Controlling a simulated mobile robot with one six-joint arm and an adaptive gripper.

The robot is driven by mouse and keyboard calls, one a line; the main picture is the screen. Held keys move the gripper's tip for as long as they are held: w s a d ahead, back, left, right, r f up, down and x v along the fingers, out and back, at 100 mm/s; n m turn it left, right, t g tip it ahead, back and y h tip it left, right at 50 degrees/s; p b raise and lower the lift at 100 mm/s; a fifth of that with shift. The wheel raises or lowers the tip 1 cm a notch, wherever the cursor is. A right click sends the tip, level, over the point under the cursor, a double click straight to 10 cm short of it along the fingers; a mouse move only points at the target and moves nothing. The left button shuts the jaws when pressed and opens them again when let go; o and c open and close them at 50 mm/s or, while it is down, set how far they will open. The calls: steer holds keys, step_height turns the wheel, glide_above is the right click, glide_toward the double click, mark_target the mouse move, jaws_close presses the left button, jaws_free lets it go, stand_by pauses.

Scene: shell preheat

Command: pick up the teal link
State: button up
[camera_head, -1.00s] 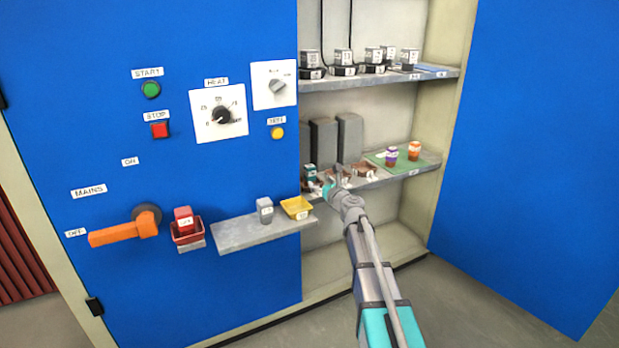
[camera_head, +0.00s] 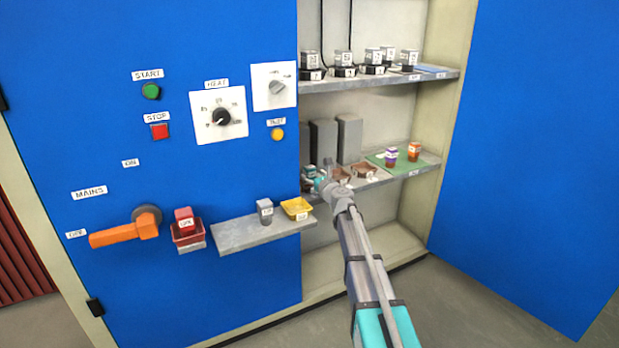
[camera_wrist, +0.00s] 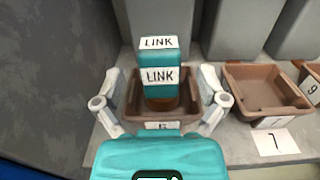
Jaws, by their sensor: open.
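The teal link (camera_wrist: 159,82) is a teal block with white labels reading LINK. It stands upright in a brown tray (camera_wrist: 130,118) on the lower shelf. In the head view the link (camera_head: 310,170) is small and partly hidden by my arm. My gripper (camera_wrist: 160,103) is open, with one finger on each side of the link and tray. Gaps show between the fingers and the link. In the head view my gripper (camera_head: 322,176) is at the left end of the lower shelf.
An empty brown tray (camera_wrist: 262,88) stands just right of the link's tray, with another beyond it. Grey blocks (camera_wrist: 235,30) stand close behind. A blue panel edge (camera_wrist: 40,150) is at the left. A green mat (camera_head: 380,159) with purple and orange items lies farther right.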

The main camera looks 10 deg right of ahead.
steer(key=shift+x, duration=1.25)
jaws_close()
